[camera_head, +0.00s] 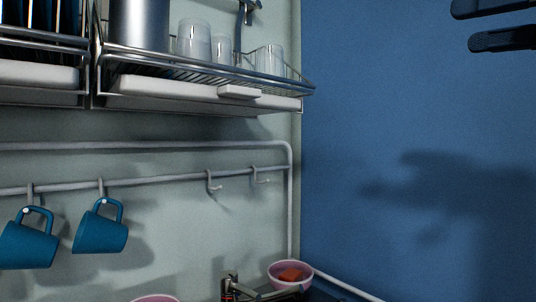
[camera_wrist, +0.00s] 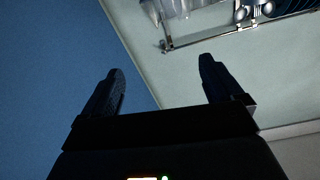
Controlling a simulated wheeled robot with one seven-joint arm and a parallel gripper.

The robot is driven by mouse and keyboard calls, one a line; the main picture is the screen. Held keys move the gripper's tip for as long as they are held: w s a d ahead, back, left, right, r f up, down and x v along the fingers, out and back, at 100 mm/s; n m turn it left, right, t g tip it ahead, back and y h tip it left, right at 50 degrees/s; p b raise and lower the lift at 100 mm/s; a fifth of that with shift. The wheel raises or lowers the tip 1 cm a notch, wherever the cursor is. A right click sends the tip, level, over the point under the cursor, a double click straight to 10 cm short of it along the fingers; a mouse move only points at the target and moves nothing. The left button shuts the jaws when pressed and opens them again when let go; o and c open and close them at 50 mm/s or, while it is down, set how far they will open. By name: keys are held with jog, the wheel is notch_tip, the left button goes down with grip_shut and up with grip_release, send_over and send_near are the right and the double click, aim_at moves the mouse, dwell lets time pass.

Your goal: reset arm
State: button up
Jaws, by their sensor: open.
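My gripper (camera_wrist: 160,78) is open in the wrist view, its two dark fingers spread apart with nothing between them. Beyond the fingers are the blue wall and the pale wall. In the head view, only dark fingers of my gripper (camera_head: 490,24) show at the top right corner, in front of the blue wall. The gripper is well to the right of the wall rack and touches nothing that I can see.
A metal rack (camera_head: 290,82) holds clear glasses (camera_head: 194,40) and a metal canister (camera_head: 139,22). Blue mugs (camera_head: 100,226) hang from a rail (camera_head: 140,184). A pink bowl (camera_head: 279,274) sits low near the corner. The space before the blue wall (camera_head: 400,110) is clear.

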jog(key=w+d+f+m+t+h, duration=0.1)
jog(key=w+f+m+t+h, duration=0.2)
jog(key=f, duration=0.7)
jog(key=w+f+m+h, duration=0.1)
jog(key=w+f+m, duration=0.3)
jog(key=f, duration=0.6)
jog(key=s+a+f+m+h, duration=0.1)
jog(key=s+f+m+h, duration=0.15)
jog(key=f, duration=0.85)
jog(key=s+a+f+m+h, duration=0.2)
jog(key=s+f+h, duration=0.1)
jog(key=f, duration=0.7)
jog(key=s+a+f+n+g+h, duration=0.1)
jog(key=s+a+f+g+h, duration=0.2)
jog(key=s+f, duration=1.3)
jog(key=s+a+n, duration=0.1)
jog(key=s+n, duration=0.1)
jog(key=s, duration=0.8)
jog(key=s+a+n+g+y, duration=0.1)
jog(key=s+a+n, duration=0.1)
jog(key=s, duration=0.8)
jog(key=shift+s+a+r+n, duration=0.3)
jog(key=shift+s+r+n, duration=0.1)
jog(key=shift+n, duration=0.25)
